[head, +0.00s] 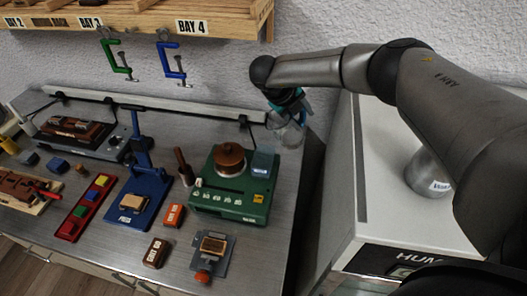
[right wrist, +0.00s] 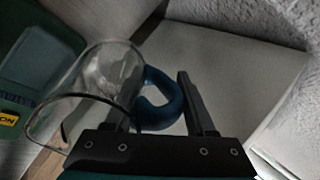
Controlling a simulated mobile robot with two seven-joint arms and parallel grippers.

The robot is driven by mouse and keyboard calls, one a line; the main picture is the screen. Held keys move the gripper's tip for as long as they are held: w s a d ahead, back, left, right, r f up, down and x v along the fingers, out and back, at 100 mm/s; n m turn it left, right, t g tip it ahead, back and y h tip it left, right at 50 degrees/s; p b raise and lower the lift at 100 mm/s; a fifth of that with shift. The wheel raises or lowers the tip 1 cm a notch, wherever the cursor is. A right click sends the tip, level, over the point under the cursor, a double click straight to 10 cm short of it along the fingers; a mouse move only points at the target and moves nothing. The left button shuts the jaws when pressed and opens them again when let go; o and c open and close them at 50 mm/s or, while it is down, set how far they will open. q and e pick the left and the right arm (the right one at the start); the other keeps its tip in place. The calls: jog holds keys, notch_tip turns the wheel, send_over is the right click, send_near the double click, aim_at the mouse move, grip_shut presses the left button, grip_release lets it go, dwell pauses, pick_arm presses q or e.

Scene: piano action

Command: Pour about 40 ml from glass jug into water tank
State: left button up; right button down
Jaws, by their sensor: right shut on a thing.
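The clear glass jug (head: 289,133) hangs from my right gripper (head: 288,106) above the gap between the bench and the white cabinet. In the right wrist view the jug (right wrist: 95,85) is tilted, with its mouth towards the lower left. Its blue handle (right wrist: 160,100) is between the fingers of my right gripper (right wrist: 165,105), which is shut on it. I cannot make out the water level. A small bluish clear box (head: 262,164), which looks like the water tank, stands on the back right corner of the green unit, left of and below the jug. My left gripper is out of view.
The green unit (head: 234,199) carries a brown round pot (head: 229,159). The white cabinet (head: 400,215) is on the right, with a labelled metal cylinder (head: 428,172). A wooden rack (head: 225,20) with hanging clamps is above. The metal bench (head: 110,235) holds several fixtures.

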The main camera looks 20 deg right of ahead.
aim_at(292, 116)
jog(key=shift+a+r+h+p, duration=0.35)
jog(key=shift+a+r+h, duration=0.1)
jog(key=shift+r, duration=0.2)
jog(key=shift+a+r+h+p, duration=0.35)
jog(key=shift+r+h, duration=0.1)
jog(key=shift+r, duration=0.15)
jog(key=shift+a+f+h+b, duration=0.1)
jog(key=shift+f+h+b, duration=0.35)
jog(key=shift+b, duration=0.2)
jog(key=shift+a+f+h+b, duration=0.2)
jog(key=shift+f+h+b, duration=0.1)
jog(key=shift+h+b, duration=0.25)
jog(key=shift+r+t, duration=0.15)
jog(key=shift+t, duration=0.15)
jog(key=shift+s+a+r+h+b, duration=0.1)
jog(key=shift+a+h+b, duration=0.2)
jog(key=shift+h+b, duration=0.45)
jog(key=shift+s+a+r+h+b, duration=0.1)
jog(key=shift+a+h+b, duration=0.15)
jog(key=shift+h+b, duration=0.5)
jog(key=shift+a+h+b, duration=0.2)
jog(key=shift+h+b, duration=0.15)
jog(key=shift+h, duration=0.15)
jog(key=shift+a+t+h+b, duration=0.15)
jog(key=shift+t+h+b, duration=0.15)
jog(key=shift+h+b, duration=0.15)
